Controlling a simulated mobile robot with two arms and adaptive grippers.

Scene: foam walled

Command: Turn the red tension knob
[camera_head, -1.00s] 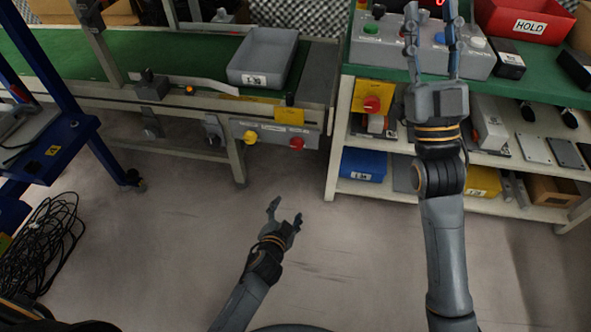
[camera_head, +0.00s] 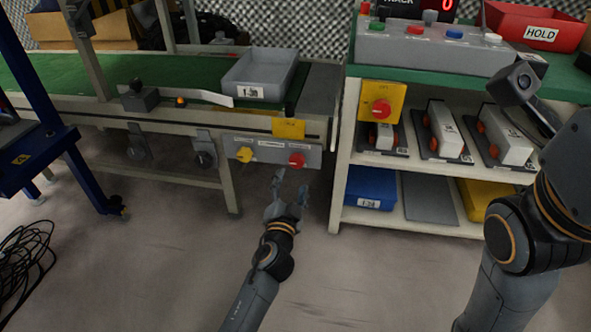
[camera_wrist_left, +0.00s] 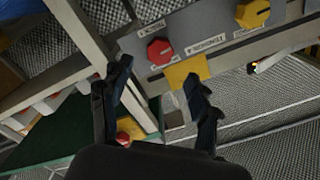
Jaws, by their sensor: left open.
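The red knob (camera_head: 296,159) is on the grey panel at the front of the conveyor, at the right end of that panel. It shows in the left wrist view (camera_wrist_left: 160,51) just beyond the fingertips, beside small printed labels. My left gripper (camera_head: 290,182) is open and empty, its fingers pointing up toward the panel just below the knob. In the left wrist view my left gripper (camera_wrist_left: 156,75) has one finger on each side of the line to the knob, apart from it. My right arm is at the right edge; its fingers are not clearly visible.
A yellow knob (camera_head: 244,154) is on the same panel, left of the red one. A grey bin (camera_head: 259,76) stands on the green conveyor. Another red knob (camera_head: 381,109) is on a yellow box on the shelf unit.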

